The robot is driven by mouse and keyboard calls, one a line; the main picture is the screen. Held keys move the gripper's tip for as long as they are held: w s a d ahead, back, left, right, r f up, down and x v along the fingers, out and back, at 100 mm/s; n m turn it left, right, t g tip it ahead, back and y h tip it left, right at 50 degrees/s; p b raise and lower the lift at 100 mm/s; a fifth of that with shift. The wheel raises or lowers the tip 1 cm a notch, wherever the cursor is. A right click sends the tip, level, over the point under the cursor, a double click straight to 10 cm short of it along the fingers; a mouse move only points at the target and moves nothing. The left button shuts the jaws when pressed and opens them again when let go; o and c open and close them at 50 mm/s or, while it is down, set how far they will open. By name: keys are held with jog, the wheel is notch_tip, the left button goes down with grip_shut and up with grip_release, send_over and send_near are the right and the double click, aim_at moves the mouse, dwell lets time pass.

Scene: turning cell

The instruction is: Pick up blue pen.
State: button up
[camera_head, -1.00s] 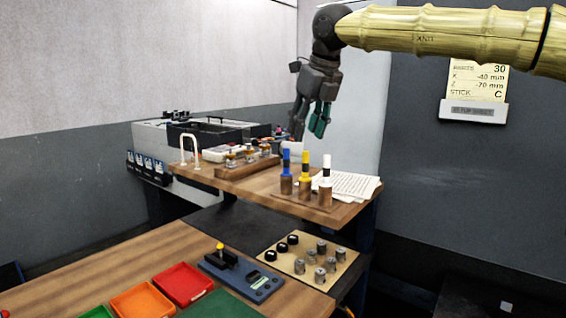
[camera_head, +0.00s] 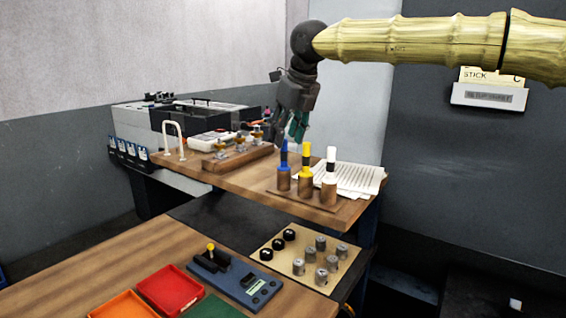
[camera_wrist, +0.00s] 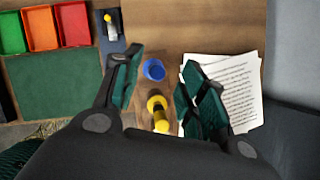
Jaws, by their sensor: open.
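The blue pen (camera_head: 284,157) stands upright in a wooden holder on the rear table, left of the yellow pen (camera_head: 305,160) and the white pen (camera_head: 330,161). In the wrist view the blue pen (camera_wrist: 154,69) shows from above, between and slightly beyond my fingertips, nearer the left finger. My gripper (camera_head: 292,135) is open and empty, above and just behind the pens in the head view. In the wrist view my gripper (camera_wrist: 156,72) has its fingers spread either side of the pens. The yellow pen (camera_wrist: 157,112) lies between the fingers, closer to the palm.
White papers (camera_head: 352,180) lie right of the pens. A wooden rack (camera_head: 238,157) with small parts and a white arched handle (camera_head: 174,140) stand to the left. A board with metal cylinders (camera_head: 310,258) and red tray (camera_head: 171,289) are on lower surfaces in front.

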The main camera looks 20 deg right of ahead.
aim_at(286, 139)
jog(key=shift+w+f, duration=0.35)
jog(key=shift+f, duration=0.05)
jog(key=shift+s+a+f+p, duration=0.1)
jog(key=shift+s+f+p, duration=0.15)
jog(key=shift+f, duration=0.2)
jog(key=shift+s+a+f+p, duration=0.15)
jog(key=shift+f+p, duration=0.1)
jog(key=shift+f, duration=0.15)
jog(key=shift+w+f, duration=0.55)
jog(key=shift+w, duration=0.1)
jog(key=shift+s+r, duration=0.15)
jog(key=shift+s, duration=0.05)
jog(key=shift+c, duration=0.7)
jog(key=shift+s+d+r, duration=0.1)
jog(key=shift+s, duration=0.1)
jog(key=c, duration=0.4)
jog(key=shift+w, duration=0.1)
grip_shut()
